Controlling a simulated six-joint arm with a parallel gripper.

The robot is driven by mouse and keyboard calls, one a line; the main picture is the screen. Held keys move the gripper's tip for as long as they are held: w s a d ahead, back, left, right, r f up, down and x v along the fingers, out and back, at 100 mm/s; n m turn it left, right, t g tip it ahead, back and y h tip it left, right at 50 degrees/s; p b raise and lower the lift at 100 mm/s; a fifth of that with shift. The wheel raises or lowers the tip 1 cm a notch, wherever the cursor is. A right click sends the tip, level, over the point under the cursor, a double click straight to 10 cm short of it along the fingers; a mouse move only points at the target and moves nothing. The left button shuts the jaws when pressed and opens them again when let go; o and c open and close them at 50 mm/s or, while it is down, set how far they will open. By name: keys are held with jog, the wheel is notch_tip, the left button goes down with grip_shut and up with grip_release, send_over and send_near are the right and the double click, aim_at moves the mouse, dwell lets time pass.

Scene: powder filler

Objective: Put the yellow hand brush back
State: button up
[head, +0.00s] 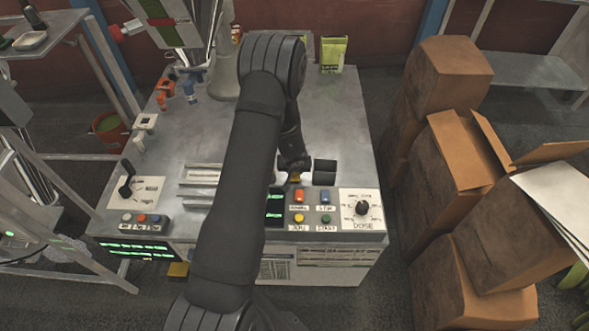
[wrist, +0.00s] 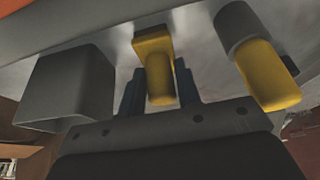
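In the wrist view a yellow piece (wrist: 155,75) with a flat block end and a rounded handle lies between the two dark fingers of my gripper (wrist: 158,90). It looks like the hand brush; no bristles show. The fingers are close along its sides, but I cannot tell whether they press on it. In the head view my gripper (head: 294,168) is low over the right part of the metal table, with a small bit of yellow-orange under it; my arm hides much of the area.
In the wrist view a grey square cup (wrist: 75,85) is left of the fingers, and a grey round piece with a yellow end (wrist: 268,75) is right. The control panel (head: 340,222) is just in front of my gripper. Cardboard boxes (head: 450,190) stand to the right.

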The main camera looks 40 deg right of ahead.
jog(key=shift+o, duration=1.1)
jog(key=shift+r, duration=0.25)
jog(key=v, duration=1.1)
jog(key=shift+s+a+r, duration=0.15)
jog(key=shift+r, duration=0.15)
jog(key=x, duration=1.2)
jog(key=shift+f, duration=0.15)
